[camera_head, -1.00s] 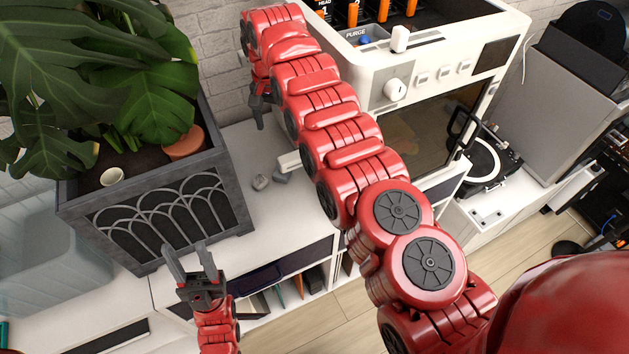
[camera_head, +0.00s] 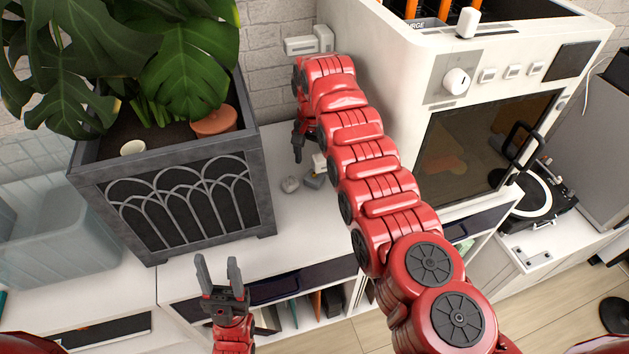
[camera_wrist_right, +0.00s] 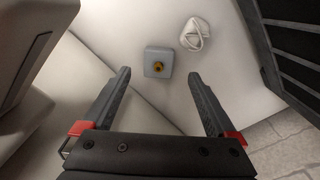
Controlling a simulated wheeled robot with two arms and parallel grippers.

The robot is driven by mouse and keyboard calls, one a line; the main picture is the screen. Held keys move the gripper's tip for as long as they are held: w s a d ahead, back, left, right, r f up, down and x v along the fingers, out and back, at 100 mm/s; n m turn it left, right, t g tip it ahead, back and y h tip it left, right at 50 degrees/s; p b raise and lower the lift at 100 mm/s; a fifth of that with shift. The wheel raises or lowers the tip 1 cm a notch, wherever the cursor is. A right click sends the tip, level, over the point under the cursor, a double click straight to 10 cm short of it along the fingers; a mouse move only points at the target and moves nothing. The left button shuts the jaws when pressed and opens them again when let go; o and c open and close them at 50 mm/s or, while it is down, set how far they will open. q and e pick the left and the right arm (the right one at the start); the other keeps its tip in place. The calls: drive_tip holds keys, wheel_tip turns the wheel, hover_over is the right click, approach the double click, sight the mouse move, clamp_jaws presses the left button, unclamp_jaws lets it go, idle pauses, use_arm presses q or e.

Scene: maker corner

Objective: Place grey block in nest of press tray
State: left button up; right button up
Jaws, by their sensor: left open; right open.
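The grey block (camera_head: 313,181) sits on the white counter beside my right arm. In the right wrist view the grey block (camera_wrist_right: 158,62) has a small brass knob on top and lies beyond my fingertips, between their lines. My right gripper (camera_wrist_right: 158,75) is open and empty, apart from the block. In the head view the right gripper (camera_head: 299,148) points down just behind the block, partly hidden by its arm. My left gripper (camera_head: 220,270) is open and empty in front of the planter. I cannot make out the press tray or its nest; my right arm covers part of the counter.
A small pale rounded object (camera_head: 290,185) lies left of the block; the wrist view shows a cord-like loop on it (camera_wrist_right: 195,33). A dark planter (camera_head: 175,205) stands left, a white machine (camera_head: 440,100) right. A small white piece (camera_head: 319,163) shows beside my arm.

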sight(314, 173)
wheel_tip(314, 173, down, 5)
drive_tip(key=shift+d, duration=0.15)
drive_tip(key=shift+r, duration=0.1)
clamp_jaws()
idle(0.3)
